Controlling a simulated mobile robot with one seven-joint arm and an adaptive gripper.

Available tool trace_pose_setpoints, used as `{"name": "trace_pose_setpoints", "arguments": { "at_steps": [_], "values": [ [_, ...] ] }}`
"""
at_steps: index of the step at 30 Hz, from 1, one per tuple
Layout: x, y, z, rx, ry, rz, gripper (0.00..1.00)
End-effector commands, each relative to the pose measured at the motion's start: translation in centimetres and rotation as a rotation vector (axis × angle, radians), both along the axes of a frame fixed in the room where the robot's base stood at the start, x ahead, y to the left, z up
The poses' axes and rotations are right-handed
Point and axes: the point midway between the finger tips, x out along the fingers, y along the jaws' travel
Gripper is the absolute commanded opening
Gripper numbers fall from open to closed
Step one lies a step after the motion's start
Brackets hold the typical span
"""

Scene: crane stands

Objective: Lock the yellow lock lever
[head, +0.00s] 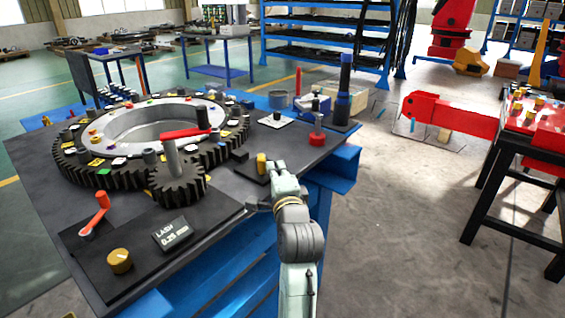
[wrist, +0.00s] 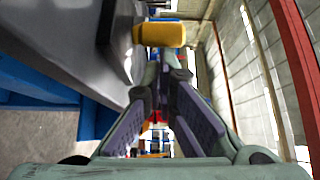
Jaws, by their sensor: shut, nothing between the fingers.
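A small yellow lever (head: 261,163) stands on a dark plate at the near right edge of the table. In the wrist view a thick yellow cylinder (wrist: 160,33), which looks like the same lever, juts out from a dark base just beyond my fingertips. My gripper (head: 276,168) is just right of the lever in the head view. In the wrist view my gripper (wrist: 165,62) has its fingertips together with nothing between them, close to the cylinder. I cannot tell whether they touch it.
The table (head: 228,190) carries a large gear ring (head: 75,170), a small gear (head: 177,188) with a red crank (head: 185,133), a red lever (head: 101,200), and another yellow knob (head: 119,261).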

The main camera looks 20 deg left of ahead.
Motion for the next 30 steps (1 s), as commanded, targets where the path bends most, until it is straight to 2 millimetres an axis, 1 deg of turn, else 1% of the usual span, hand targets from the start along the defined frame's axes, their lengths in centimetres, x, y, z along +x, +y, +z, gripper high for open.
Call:
{"name": "trace_pose_setpoints", "arguments": {
  "at_steps": [1, 6, 21, 30],
  "values": [
    [-0.4, 0.7, 0.2, -0.001, 0.0, -0.016, 0.0],
    [-0.9, 1.3, 0.0, 0.0, 0.0, -0.136, 0.0],
    [-1.7, 3.2, -0.1, 0.001, 0.0, -0.131, 0.0],
    [-1.7, 3.5, -0.1, 0.0, 0.001, -0.13, 0.0]
  ]
}}
